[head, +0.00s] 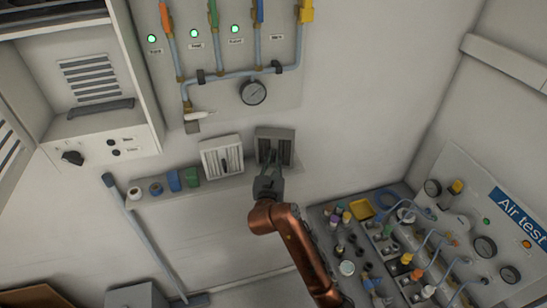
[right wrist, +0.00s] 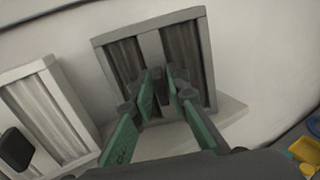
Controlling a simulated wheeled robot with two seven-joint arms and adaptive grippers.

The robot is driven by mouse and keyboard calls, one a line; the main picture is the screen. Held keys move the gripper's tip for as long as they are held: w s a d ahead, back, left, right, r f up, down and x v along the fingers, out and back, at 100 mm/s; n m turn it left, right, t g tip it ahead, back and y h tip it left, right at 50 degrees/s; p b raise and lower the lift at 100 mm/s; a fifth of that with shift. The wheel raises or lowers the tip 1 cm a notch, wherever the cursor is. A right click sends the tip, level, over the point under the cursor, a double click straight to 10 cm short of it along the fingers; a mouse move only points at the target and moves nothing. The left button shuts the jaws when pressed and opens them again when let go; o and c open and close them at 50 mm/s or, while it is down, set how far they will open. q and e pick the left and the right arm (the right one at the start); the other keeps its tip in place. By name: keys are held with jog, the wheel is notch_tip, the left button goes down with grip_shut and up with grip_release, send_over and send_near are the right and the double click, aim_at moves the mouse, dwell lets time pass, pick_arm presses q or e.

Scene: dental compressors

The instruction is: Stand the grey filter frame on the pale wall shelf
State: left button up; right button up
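The grey filter frame (head: 289,146) is at the right end of the pale wall shelf (head: 150,208), right of a white filter frame. In the right wrist view the grey filter frame (right wrist: 119,62) is upright with a slight slant, showing two dark ribbed panels. My right gripper (head: 270,158) reaches it from the front. In the right wrist view its green fingers (right wrist: 160,82) close on the dark handle at the frame's middle. The shelf end (right wrist: 230,112) shows below the frame; I cannot tell whether they touch. My left gripper is in neither view.
The white filter frame (head: 207,158) stands close on the left. A gauge panel (head: 285,88) hangs above. A cluttered bench (head: 322,215) lies at the lower right.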

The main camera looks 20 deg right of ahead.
jog(key=shift+o, duration=1.1)
jog(key=shift+r, duration=0.15)
